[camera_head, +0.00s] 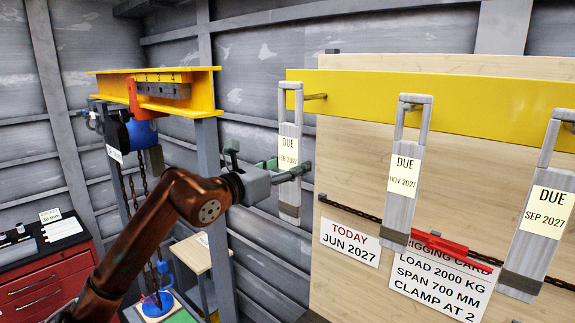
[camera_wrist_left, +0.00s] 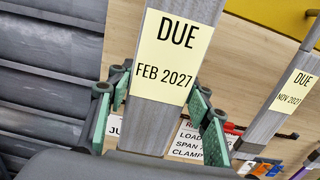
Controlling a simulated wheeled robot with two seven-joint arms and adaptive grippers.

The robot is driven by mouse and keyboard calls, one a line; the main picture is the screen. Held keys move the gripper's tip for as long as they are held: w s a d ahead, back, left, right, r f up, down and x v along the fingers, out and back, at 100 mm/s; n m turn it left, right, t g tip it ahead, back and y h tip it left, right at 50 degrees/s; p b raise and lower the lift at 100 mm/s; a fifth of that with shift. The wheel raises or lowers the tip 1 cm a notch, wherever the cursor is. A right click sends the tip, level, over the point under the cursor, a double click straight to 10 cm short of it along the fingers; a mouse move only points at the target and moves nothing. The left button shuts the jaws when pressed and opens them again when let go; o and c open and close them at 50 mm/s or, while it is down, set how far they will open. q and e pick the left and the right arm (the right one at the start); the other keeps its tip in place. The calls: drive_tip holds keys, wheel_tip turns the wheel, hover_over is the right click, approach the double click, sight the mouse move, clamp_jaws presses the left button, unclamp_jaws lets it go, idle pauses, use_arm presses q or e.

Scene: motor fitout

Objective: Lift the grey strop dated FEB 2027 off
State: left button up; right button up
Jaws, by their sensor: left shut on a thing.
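The grey strop dated FEB 2027 (camera_head: 290,128) hangs at the left end of the yellow rail, its top loop around a peg (camera_head: 315,96). In the left wrist view the strop (camera_wrist_left: 155,125) stands between the green-padded fingers, its cream label reading DUE FEB 2027. My left gripper (camera_head: 292,172) is shut on the strop just below its label. The finger pads (camera_wrist_left: 150,115) lie at both sides of the strap; their exact contact is hard to see. My right gripper is not in view.
Strops dated NOV 2027 (camera_head: 403,185) and SEP 2027 (camera_head: 538,225) hang to the right on the yellow rail (camera_head: 450,100). The board carries a TODAY JUN 2027 sign (camera_head: 349,241) and a rigging card (camera_head: 440,285). A yellow beam with a hoist (camera_head: 140,133) stands left.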

sight(301, 161)
use_arm(q)
drive_tip(key=shift+p+x, duration=0.8)
drive_tip(key=shift+x, duration=1.2)
drive_tip(key=shift+f+p+x, duration=0.15)
drive_tip(key=shift+p+x, duration=0.4)
drive_tip(key=shift+x, duration=0.45)
drive_tip(key=shift+f+p+x, duration=0.15)
drive_tip(key=shift+p+x, duration=0.35)
drive_tip(key=shift+x, duration=0.45)
drive_tip(key=shift+s, duration=0.1)
drive_tip(key=shift+s+a+r+b, duration=0.45)
drive_tip(key=shift+a+b, duration=0.05)
drive_tip(key=shift+b, duration=0.1)
